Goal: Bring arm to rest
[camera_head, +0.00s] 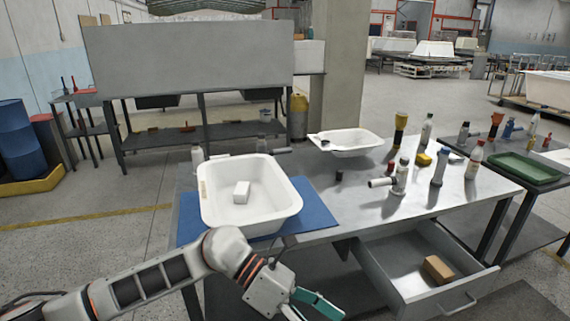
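My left arm reaches in from the lower left, in front of the metal table. Its gripper (312,314) is at the bottom edge of the view, below the front edge of the table and left of the open drawer. One teal finger shows clearly and the other is partly cut off by the frame. The fingers look spread, with nothing seen between them. My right gripper is not in view. A white tub shell (287,215) sits on a blue mat (325,217) above the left arm, with a white block (241,192) inside it.
The open drawer (387,287) juts out at the right, holding a brown block (438,269). Several bottles and tools and a white basin (352,150) stand on the table (335,195). A green tray (524,167) lies on another table at the right.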

